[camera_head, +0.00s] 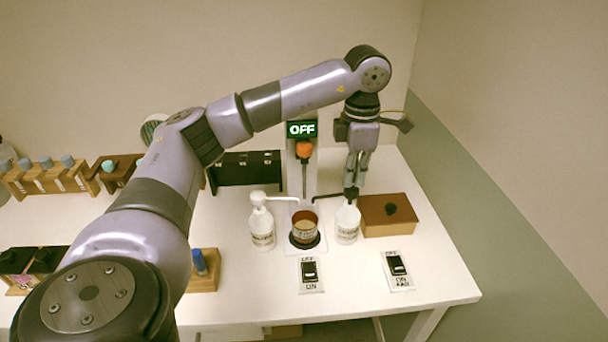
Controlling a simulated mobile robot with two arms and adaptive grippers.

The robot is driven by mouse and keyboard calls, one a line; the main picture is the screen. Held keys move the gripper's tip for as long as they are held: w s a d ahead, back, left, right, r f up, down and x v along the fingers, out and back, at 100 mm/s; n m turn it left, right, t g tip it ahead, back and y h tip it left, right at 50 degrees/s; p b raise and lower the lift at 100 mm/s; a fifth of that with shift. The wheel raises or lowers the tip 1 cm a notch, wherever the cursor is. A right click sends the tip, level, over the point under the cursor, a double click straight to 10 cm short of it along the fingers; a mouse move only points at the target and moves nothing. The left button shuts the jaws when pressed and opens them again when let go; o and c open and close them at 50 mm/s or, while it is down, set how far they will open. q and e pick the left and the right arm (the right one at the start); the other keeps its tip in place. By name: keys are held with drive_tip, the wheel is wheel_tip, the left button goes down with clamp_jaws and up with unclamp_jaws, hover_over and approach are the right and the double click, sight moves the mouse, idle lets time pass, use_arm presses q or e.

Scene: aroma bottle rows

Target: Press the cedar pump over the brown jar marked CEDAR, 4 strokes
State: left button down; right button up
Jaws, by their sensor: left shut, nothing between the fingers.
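A brown jar (305,230) stands on a dark round plate in the middle of the table; the print on its label is too small to read. A white pump bottle with a dark head and spout (347,226) stands just right of the jar, its spout reaching left toward it. A second white bottle with a white pump (262,228) stands left of the jar. Their labels are not legible. My left gripper (354,184) is shut and points down at the dark pump head; I cannot tell whether it touches. My right gripper is out of view.
A mixer stand with an orange part (304,150) and an OFF display (302,129) rises behind the jar. A brown box (388,215) is right of the dark pump. Two switch plates (311,274) (398,270) lie in front. Wooden racks (48,178) are at left.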

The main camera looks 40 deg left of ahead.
use_arm(q)
drive_tip(key=shift+f+b, duration=0.75)
drive_tip(key=shift+f, duration=0.55)
drive_tip(key=shift+r+p, duration=1.3)
drive_tip(key=shift+r, duration=0.4)
drive_tip(key=shift+f, duration=0.1)
